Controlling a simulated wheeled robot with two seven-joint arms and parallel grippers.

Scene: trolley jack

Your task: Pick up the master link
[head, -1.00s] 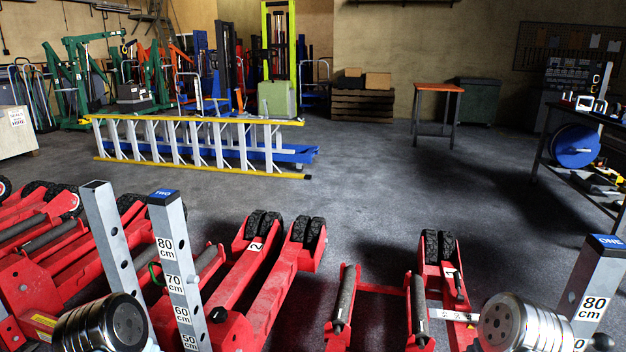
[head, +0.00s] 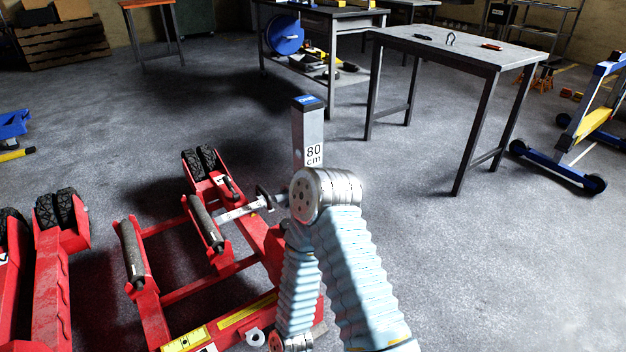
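On the grey table (head: 476,46) at the upper right stands a small dark loop (head: 450,39), which looks like the master link; it is too small to make out in detail. A black item (head: 423,36) lies to its left and an orange-and-dark item (head: 492,46) to its right. The loop is free, with no gripper near it. One of my arms, with a silver joint and pale ribbed sleeves, shows in the lower middle, well short of the table. Neither gripper can be seen.
A red trolley jack (head: 165,287) with an 80 cm post (head: 308,140) stands close in front. A wheeled blue-and-white frame (head: 584,125) stands to the right of the table. A workbench with a blue reel (head: 284,35) is behind. The floor before the table is clear.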

